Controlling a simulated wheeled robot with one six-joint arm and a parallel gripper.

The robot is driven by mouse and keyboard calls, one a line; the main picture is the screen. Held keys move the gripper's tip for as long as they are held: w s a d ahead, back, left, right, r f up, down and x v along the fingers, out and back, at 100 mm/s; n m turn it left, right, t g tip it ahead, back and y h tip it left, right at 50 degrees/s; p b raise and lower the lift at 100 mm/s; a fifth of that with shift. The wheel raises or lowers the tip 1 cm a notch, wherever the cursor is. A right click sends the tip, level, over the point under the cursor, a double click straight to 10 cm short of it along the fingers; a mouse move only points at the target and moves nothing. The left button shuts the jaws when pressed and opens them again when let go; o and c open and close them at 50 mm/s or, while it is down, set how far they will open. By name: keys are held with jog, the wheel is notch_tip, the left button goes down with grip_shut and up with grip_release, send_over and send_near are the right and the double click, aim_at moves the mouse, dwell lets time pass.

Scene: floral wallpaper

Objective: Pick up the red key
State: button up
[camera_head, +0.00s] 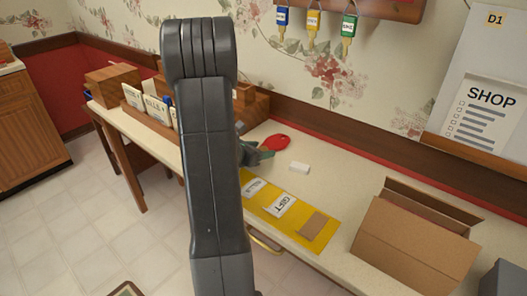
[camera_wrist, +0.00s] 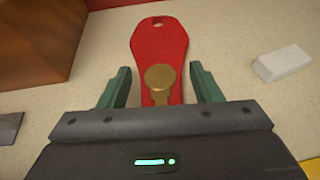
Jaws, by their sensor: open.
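The red key (camera_wrist: 158,42) lies on the pale tabletop in the wrist view. It has a red tag-like body with a small hole at the far end and a round brass part (camera_wrist: 160,77) toward me. My gripper (camera_wrist: 160,88) is open, with one green finger on each side of the key's near part and gaps between. I cannot tell its height above the table. In the head view the red key (camera_head: 276,143) lies near the back of the table, and my gripper (camera_head: 258,154) is just in front of it, partly hidden by my arm.
A white block (camera_head: 299,167) lies right of the key. A wooden box (camera_wrist: 38,42) stands at its left. A yellow mat (camera_head: 330,229) with cards and an open cardboard box (camera_head: 405,235) are further right. Blue, yellow and green keys hang from a wall rack (camera_head: 375,8).

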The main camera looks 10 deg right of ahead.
jog(key=c, duration=1.1)
jog(key=shift+o, duration=0.2)
